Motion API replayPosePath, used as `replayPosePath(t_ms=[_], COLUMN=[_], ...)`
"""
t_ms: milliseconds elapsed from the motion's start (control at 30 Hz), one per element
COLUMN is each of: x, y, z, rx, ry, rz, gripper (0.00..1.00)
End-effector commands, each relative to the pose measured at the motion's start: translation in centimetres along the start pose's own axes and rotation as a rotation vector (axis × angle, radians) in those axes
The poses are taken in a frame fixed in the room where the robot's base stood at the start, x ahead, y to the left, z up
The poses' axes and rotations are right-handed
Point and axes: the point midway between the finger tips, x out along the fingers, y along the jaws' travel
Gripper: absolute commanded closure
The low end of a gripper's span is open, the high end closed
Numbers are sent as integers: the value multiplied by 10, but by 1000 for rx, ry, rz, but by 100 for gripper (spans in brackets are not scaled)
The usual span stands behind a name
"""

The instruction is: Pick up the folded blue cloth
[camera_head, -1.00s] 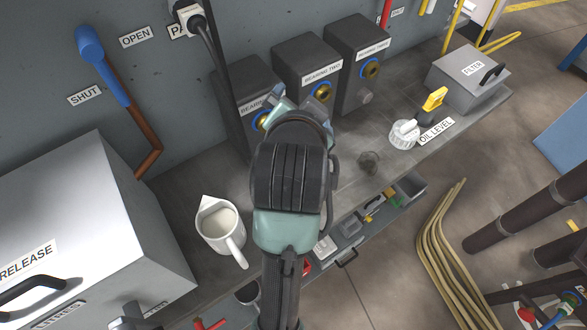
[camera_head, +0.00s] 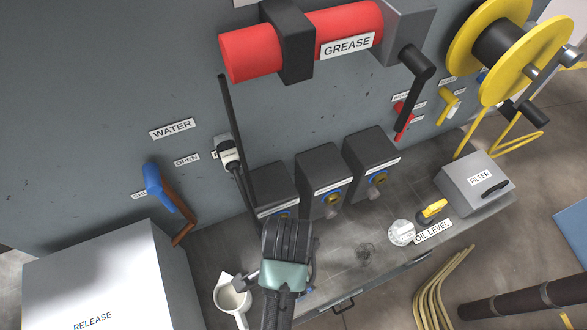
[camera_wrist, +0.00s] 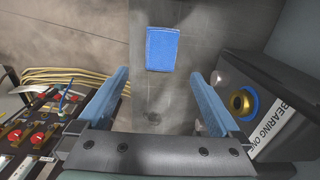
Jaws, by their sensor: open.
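The folded blue cloth (camera_wrist: 162,48) lies flat on the grey bench top in the wrist view, a small rectangle with stitched edges. My gripper (camera_wrist: 158,80) is open and empty. Its two blue fingers stand wide apart, and the cloth shows beyond their tips, roughly centred between them. The gap in height between the tips and the cloth is hard to tell. In the head view my arm covers part of the bench, and I cannot make out the cloth there for certain.
The bearing one box (camera_wrist: 275,115) stands close to the right finger. In the head view, a white jug (camera_head: 232,298) stands left of my arm, and bearing boxes (camera_head: 324,180) stand behind it.

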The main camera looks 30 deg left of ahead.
Motion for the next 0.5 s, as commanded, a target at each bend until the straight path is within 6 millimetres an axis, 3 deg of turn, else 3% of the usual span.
replayPosePath(t_ms=[200,500], x=[43,67], y=[0,-1], z=[0,-1], rx=[-1,-1], ry=[0,2], rz=[1,-2], gripper=[0,0])
